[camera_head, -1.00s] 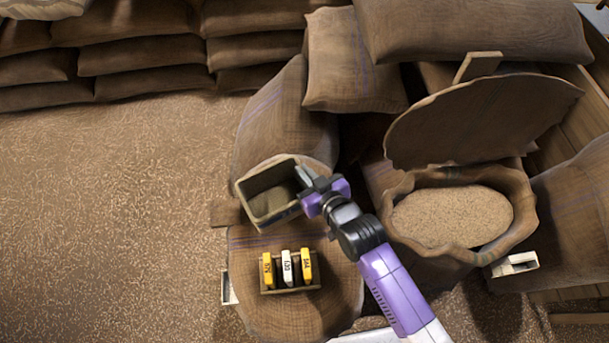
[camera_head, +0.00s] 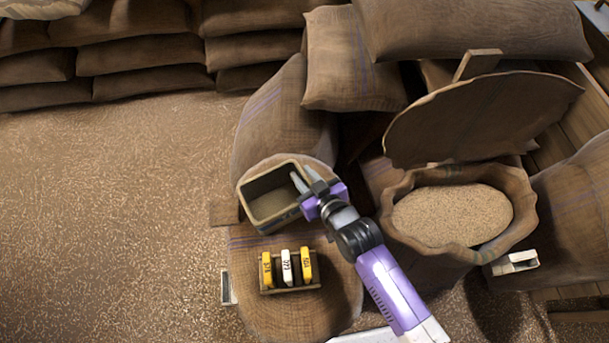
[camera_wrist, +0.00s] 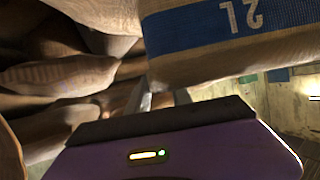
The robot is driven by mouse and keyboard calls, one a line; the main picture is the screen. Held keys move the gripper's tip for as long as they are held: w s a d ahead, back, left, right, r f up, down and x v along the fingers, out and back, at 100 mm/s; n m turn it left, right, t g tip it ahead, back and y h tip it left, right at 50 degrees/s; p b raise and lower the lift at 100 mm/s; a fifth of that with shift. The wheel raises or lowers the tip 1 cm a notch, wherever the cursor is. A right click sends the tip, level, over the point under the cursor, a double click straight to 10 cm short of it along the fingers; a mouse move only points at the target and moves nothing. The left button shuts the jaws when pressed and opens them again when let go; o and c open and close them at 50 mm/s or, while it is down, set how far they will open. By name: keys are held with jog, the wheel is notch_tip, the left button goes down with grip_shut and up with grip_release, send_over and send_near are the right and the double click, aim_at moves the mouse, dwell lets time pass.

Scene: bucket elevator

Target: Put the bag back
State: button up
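The open-topped burlap bag (camera_head: 252,216) is box-shaped, with a pale rim and a dark hollow inside. It stands on top of the round sack stand in the head view. In the wrist view the bag (camera_wrist: 222,62) fills the upper right, with a blue band and an upside-down "2L". My gripper (camera_head: 306,179) is at its right rim, one finger over the inside and the other just outside. The fingers look spread apart, with a gap between them. In the wrist view the fingertips (camera_wrist: 164,99) are partly hidden behind my gripper's body. Contact with the rim is unclear.
A small rack (camera_head: 290,289) with yellow and white tags sits in front of the bag. A large open sack of grain (camera_head: 455,216) stands at right, its round lid (camera_head: 480,120) raised behind. Stacked sacks (camera_head: 150,55) line the back; the floor at left is clear.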

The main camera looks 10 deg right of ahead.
jog(key=shift+r, duration=0.15)
jog(key=shift+s+d+r, duration=0.1)
jog(key=shift+s, duration=0.05)
jog(key=v, duration=1.1)
jog(key=shift+s, duration=0.3)
jog(key=shift+d+r, duration=0.1)
jog(key=s+d+r+m+t+h, duration=0.1)
jog(key=s+d+r, duration=0.1)
jog(key=s+d, duration=0.35)
jog(key=s+d+r+h, duration=0.1)
jog(key=s+d+r, duration=0.2)
jog(key=s, duration=0.5)
jog(key=s+d+r+m+t+h, duration=0.1)
jog(key=s+r+m+h, duration=0.1)
jog(key=s+r, duration=0.8)
jog(key=shift+s+d+r+m+t+h, duration=0.25)
jog(key=shift+s+r+m+t+h, duration=0.05)
jog(key=shift+r+m, duration=0.2)
jog(key=shift+c, duration=0.5)
